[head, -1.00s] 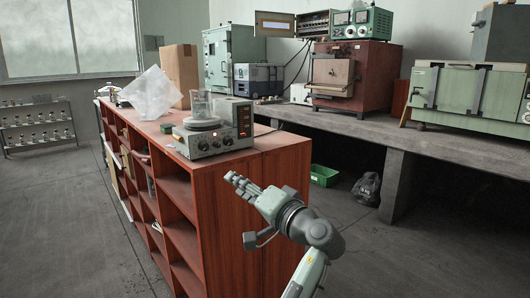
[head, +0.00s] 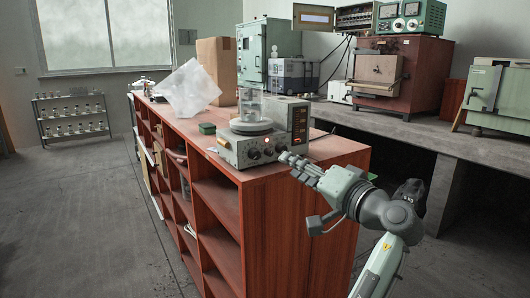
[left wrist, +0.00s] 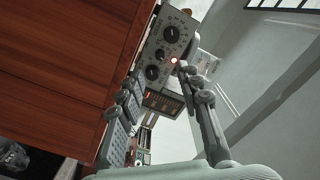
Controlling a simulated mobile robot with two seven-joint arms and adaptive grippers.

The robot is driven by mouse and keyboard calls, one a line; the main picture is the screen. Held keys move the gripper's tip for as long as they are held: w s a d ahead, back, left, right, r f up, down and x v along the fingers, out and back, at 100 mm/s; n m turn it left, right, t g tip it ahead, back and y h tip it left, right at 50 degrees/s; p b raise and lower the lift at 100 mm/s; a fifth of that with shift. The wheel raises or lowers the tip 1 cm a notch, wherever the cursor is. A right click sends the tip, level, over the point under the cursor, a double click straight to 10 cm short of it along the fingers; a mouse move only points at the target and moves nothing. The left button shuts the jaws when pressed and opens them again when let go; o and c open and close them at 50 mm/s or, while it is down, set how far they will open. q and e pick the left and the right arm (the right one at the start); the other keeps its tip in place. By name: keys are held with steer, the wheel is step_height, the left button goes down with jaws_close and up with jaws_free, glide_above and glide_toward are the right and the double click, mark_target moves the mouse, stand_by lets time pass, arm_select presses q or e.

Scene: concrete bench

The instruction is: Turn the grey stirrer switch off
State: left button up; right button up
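The grey stirrer (head: 240,153) stands on the near end of the red-brown shelf unit, with a glass beaker (head: 251,106) on its round top plate. In the left wrist view its front panel (left wrist: 165,45) shows dark knobs and a lit red lamp (left wrist: 174,60). I cannot make out the switch itself clearly. My left gripper (head: 291,166) is in front of the stirrer's right front corner in the head view. In the left wrist view its two fingers (left wrist: 158,80) are apart with nothing held between them. Contact with the panel cannot be told. My right gripper is not in view.
A grey box with a red display (head: 297,121) stands close behind the stirrer. A small green box (head: 207,128) and a crumpled clear bag (head: 188,88) lie further left on the shelf unit (head: 300,210).

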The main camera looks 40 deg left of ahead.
mark_target(271, 154)
arm_select(q)
steer(key=x, duration=0.6)
steer(key=shift+w+a+r+p, duration=0.1)
steer(key=shift+w+a+p, duration=0.05)
steer(key=shift+a+p, duration=0.2)
steer(key=shift+w+a, duration=0.2)
steer(key=shift+a, duration=0.25)
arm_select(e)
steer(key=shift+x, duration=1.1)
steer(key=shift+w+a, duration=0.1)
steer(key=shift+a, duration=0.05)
